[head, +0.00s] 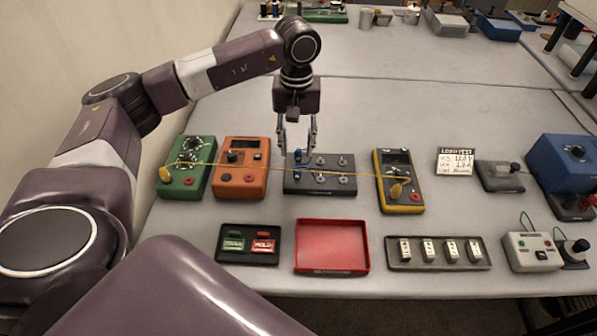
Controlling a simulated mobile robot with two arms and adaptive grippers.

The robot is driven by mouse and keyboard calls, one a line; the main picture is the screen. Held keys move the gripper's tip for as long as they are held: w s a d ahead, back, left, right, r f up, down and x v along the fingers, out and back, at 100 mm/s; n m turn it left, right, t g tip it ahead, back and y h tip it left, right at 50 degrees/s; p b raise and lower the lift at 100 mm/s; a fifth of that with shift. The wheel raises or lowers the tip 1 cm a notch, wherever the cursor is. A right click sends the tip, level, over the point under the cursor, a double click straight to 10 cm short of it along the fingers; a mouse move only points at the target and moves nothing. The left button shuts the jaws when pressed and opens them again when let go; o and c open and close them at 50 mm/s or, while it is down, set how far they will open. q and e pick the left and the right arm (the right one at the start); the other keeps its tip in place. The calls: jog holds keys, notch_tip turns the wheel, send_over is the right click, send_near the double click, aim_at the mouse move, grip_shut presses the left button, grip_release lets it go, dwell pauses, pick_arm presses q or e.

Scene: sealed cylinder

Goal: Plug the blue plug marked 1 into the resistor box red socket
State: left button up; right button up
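A black rack (320,188) at mid-table holds a small blue plug (298,155) in its back left place, beside several grey metal posts. Its number is too small to read. My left gripper (298,150) points down over the rack's back left part. Its two fingers are apart, one on each side of the blue plug; contact cannot be told. A green box (184,181) and an orange box (240,185) stand left of the rack. Each has a dial and a small red socket. I cannot tell which is the resistor box. My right gripper is not in view.
A yellow cable (330,172) runs from a yellow plug (165,174) over the rack to the yellow meter (404,207). A red tray (332,246), a black tray with tags (249,228) and a switch strip (437,266) lie in front.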

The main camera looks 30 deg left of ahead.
aim_at(297, 167)
pick_arm(q)
jog(key=shift+d+f, duration=0.1)
notch_tip(297, 167, down, 9)
jog(key=b, duration=0.6)
dwell(0.4)
jog(key=shift+b, duration=0.45)
dwell(0.6)
grip_shut()
jog(key=shift+r, duration=0.25)
